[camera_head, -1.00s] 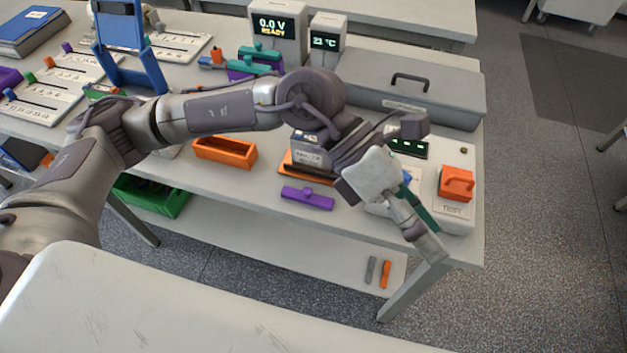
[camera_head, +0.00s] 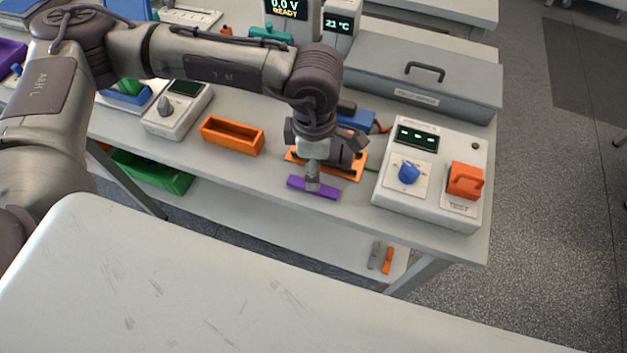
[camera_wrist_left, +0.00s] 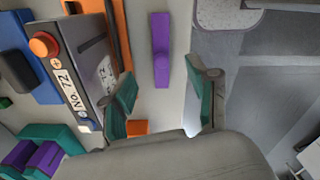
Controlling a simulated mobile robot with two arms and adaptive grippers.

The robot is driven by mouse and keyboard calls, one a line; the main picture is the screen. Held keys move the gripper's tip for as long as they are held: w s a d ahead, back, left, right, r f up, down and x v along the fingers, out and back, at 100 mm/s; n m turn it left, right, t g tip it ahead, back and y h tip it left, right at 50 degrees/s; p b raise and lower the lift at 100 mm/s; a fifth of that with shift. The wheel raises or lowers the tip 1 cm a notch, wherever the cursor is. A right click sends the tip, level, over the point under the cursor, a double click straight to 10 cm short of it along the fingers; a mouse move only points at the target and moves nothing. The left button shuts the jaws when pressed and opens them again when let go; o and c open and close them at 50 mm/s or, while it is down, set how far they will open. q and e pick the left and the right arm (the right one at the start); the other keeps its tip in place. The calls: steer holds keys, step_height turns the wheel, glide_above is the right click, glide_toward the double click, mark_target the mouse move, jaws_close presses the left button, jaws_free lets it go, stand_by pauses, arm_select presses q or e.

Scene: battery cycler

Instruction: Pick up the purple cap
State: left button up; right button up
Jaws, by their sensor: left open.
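The purple cap (camera_head: 325,192) is a flat purple bar with a raised middle, lying on the table near its front edge. In the left wrist view the purple cap (camera_wrist_left: 160,62) lies lengthwise, ahead of the gap between the fingertips. My left gripper (camera_head: 312,182) points down over the cap and hides part of it in the head view. In the wrist view its green-padded fingers (camera_wrist_left: 163,98) are apart with nothing between them. I cannot tell the exact height above the cap. My right gripper is not in view.
An orange open box (camera_head: 232,133) stands to the left. A white tester (camera_head: 432,185) with a blue knob and orange handle stands to the right.

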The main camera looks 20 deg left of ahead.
arm_select(q)
steer(key=shift+f, duration=0.25)
step_height(320, 180, down, 4)
steer(key=shift+s+f+p, duration=0.1)
steer(key=shift+f+p, duration=0.1)
steer(key=shift+p, duration=0.9)
steer(key=shift+f, duration=0.25)
steer(key=c, duration=1.1)
